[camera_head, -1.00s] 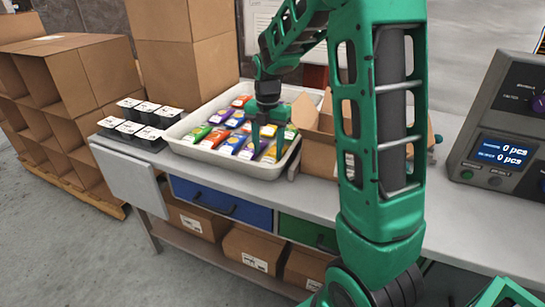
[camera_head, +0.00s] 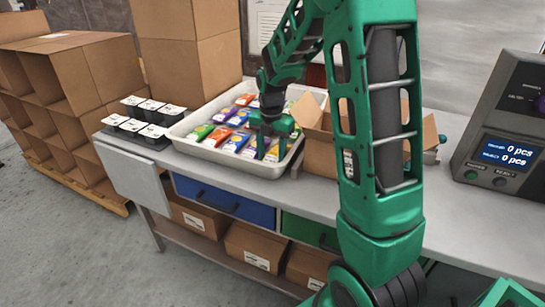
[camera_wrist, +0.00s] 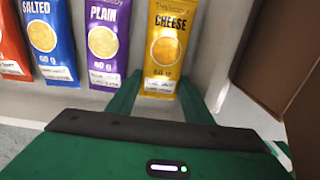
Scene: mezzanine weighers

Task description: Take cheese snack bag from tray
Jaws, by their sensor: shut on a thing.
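The yellow cheese snack bag (camera_wrist: 165,45) lies in the white tray (camera_head: 186,148), at the right end of a row of bags in the wrist view. My gripper (camera_wrist: 162,88) is shut on the lower end of the cheese bag, one green finger at each side. In the head view my gripper (camera_head: 271,152) points down into the near right part of the tray. There its fingers largely hide the cheese bag. I cannot tell whether the bag is clear of the tray floor.
A purple plain bag (camera_wrist: 103,42) and a blue salted bag (camera_wrist: 47,40) lie left of the cheese bag. An open cardboard box (camera_head: 318,150) stands close right of the tray. Black tubs (camera_head: 145,118) stand left of it. A weighing display (camera_head: 507,150) is at far right.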

